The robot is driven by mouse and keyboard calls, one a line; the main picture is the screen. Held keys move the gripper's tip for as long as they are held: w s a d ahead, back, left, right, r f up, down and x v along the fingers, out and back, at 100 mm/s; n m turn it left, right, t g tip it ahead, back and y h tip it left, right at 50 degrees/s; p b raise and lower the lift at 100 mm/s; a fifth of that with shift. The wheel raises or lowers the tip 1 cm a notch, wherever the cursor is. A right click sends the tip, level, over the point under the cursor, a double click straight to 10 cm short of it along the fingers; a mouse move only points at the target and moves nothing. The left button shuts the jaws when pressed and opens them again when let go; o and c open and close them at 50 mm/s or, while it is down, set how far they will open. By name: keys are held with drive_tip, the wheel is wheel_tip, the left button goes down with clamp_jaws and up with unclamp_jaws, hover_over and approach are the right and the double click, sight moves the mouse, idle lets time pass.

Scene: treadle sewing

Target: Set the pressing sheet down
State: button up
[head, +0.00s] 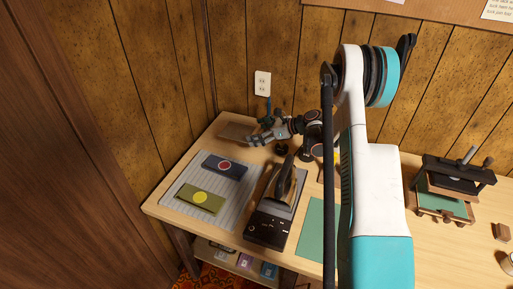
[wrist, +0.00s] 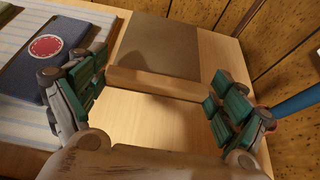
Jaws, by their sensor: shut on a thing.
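The pressing sheet (head: 235,131) appears as a flat brown sheet at the table's back left corner. In the wrist view the sheet (wrist: 162,45) has a pale wooden bar along its near edge. My gripper (wrist: 157,84) has its green-padded fingers at the two ends of this bar and is shut on it. In the head view my gripper (head: 255,138) is just right of the sheet. The sheet lies low over the table; whether it touches the top is unclear.
A striped grey mat (head: 180,182) holds a navy piece with a red disc (head: 224,166) and an olive piece with a yellow disc (head: 201,198). A dark iron (head: 285,182) stands right of it. The wood wall and outlet (head: 262,84) are behind.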

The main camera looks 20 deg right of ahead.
sight(257, 151)
drive_tip(key=shift+f+b, duration=0.9)
drive_tip(key=shift+f, duration=2.3)
drive_tip(key=shift+s+a+f+b, duration=0.1)
drive_tip(key=shift+s+f+b, duration=0.15)
drive_tip(key=shift+f+b, duration=0.35)
drive_tip(key=o, duration=0.6)
drive_tip(key=shift+o, duration=0.2)
drive_tip(key=shift+r+p, duration=0.6)
drive_tip(key=shift+p, duration=0.15)
drive_tip(key=p+v, duration=0.2)
drive_tip(key=v, duration=0.5)
drive_tip(key=shift+d+r, duration=0.15)
drive_tip(key=shift+d, duration=0.1)
